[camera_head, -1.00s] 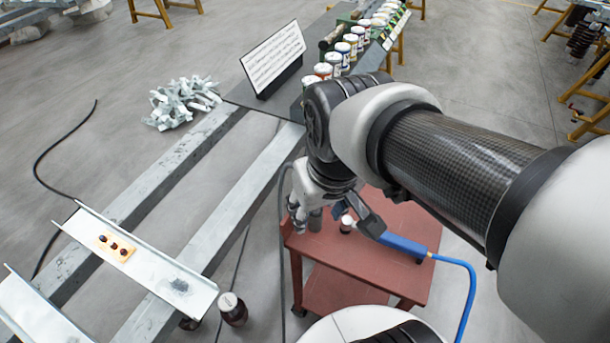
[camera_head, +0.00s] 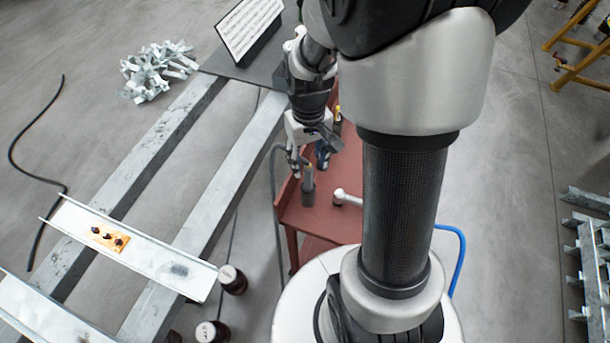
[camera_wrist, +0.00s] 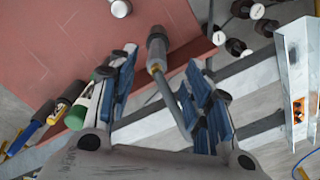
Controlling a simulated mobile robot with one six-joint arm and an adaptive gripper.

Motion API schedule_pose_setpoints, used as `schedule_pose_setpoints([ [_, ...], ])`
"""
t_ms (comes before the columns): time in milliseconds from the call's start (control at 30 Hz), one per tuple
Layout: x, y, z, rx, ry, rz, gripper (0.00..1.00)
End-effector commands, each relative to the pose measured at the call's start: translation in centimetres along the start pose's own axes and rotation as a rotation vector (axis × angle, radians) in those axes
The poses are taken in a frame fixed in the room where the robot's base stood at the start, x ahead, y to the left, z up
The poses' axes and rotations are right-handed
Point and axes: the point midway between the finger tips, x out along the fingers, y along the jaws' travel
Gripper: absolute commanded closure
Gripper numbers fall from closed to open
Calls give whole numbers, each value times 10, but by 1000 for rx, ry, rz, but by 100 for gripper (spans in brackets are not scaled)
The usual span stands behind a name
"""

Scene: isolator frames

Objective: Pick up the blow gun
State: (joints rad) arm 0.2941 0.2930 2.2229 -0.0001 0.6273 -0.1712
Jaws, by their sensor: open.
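My gripper (camera_head: 302,165) is open over the left edge of the red cart (camera_head: 300,217), its fingers pointing down. A grey cylinder (camera_head: 308,190) with a yellowish top stands just below the fingertips. In the wrist view my open gripper (camera_wrist: 165,85) has blue-padded fingers either side of a thin grey rod, which runs from a grey cylinder (camera_wrist: 157,45). I cannot tell whether they touch. A blue hose (camera_head: 461,262) emerges from behind my arm; the tool on its end is hidden there. I cannot identify the blow gun with certainty.
A silver round-headed piece (camera_head: 346,198) lies on the cart beside the cylinder. In the wrist view, dark-handled tools (camera_wrist: 68,98) lie left of the fingers. Steel beams (camera_head: 205,200) and brown bottles (camera_head: 232,279) are left of the cart. A white sign (camera_head: 248,26) stands behind.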

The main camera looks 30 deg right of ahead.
Motion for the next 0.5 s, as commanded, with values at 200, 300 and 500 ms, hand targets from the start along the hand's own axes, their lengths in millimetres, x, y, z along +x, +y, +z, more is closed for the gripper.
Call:
schedule_pose_setpoints([
  [200,37,0,0,0,0,0,54],
  [300,42,0,0,0,1,0,54],
  [500,56,1,-1,0,0,0,54],
])
